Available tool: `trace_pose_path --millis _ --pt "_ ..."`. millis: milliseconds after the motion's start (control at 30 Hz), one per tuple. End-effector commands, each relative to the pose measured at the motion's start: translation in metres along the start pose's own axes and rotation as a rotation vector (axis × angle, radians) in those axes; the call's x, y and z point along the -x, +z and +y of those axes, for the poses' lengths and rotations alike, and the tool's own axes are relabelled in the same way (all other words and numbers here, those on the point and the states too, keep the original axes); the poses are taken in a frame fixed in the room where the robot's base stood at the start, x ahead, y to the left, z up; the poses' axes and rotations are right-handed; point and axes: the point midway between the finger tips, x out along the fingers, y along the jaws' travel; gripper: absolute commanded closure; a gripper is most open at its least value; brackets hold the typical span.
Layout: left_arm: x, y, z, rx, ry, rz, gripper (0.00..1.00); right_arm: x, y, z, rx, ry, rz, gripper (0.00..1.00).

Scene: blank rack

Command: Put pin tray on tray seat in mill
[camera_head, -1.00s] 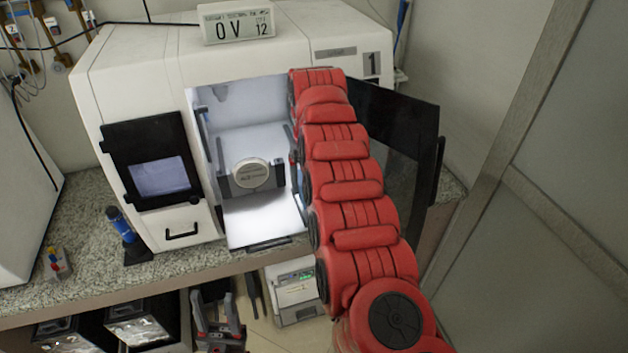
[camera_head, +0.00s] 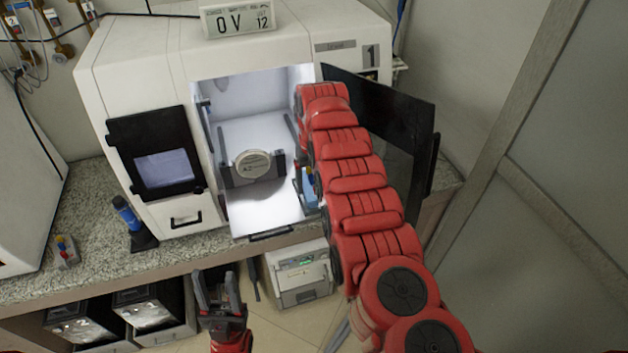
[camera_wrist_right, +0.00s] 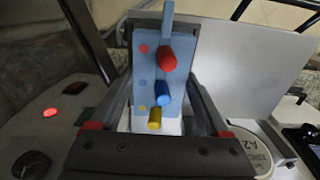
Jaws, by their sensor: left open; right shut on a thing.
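The pin tray is a light blue block (camera_wrist_right: 146,70) with red, blue and yellow pins in the right wrist view. My right gripper (camera_wrist_right: 158,85) is shut on it. In the head view a blue part of the pin tray (camera_head: 310,188) shows beside my red right arm, at the right side of the mill's opening. The mill (camera_head: 255,55) is a white machine with its chamber open and lit. I cannot make out the tray seat. My left gripper (camera_head: 216,285) is open and empty, low in front of the counter.
A round white disc marked A2 (camera_head: 252,163) sits in a dark holder in the chamber. The mill's dark door (camera_head: 385,115) stands open at the right, behind my right arm.

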Motion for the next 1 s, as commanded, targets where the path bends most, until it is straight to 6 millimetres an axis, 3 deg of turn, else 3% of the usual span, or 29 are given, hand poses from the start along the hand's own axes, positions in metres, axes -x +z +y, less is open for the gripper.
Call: trace_pose_path --millis 300,333,433,667,833,867,1000 --pt "0.004 0.001 0.000 0.000 0.000 0.000 0.50 -0.007 0.000 0.000 0.000 0.000 0.001 0.83" --pt "0.004 0.001 0.000 0.000 0.000 0.000 0.50 -0.007 0.000 0.000 0.000 0.000 0.001 0.19" --pt "0.004 0.001 0.000 0.000 0.000 0.000 0.50 -0.007 0.000 0.000 0.000 0.000 0.001 0.01" --pt "0.004 0.001 0.000 0.000 0.000 0.000 0.50 -0.006 0.000 0.000 0.000 0.000 0.001 0.00" --pt "-0.007 -0.001 0.000 0.000 0.000 0.000 0.50 0.011 0.000 0.000 0.000 0.000 0.002 0.00" --pt "0.001 0.000 0.000 0.000 0.000 0.001 0.50 0.010 -0.001 0.000 0.000 0.000 0.004 0.00" --pt "0.021 0.004 0.001 0.000 0.000 0.000 0.50 0.039 -0.002 0.001 -0.001 -0.001 0.008 0.00"
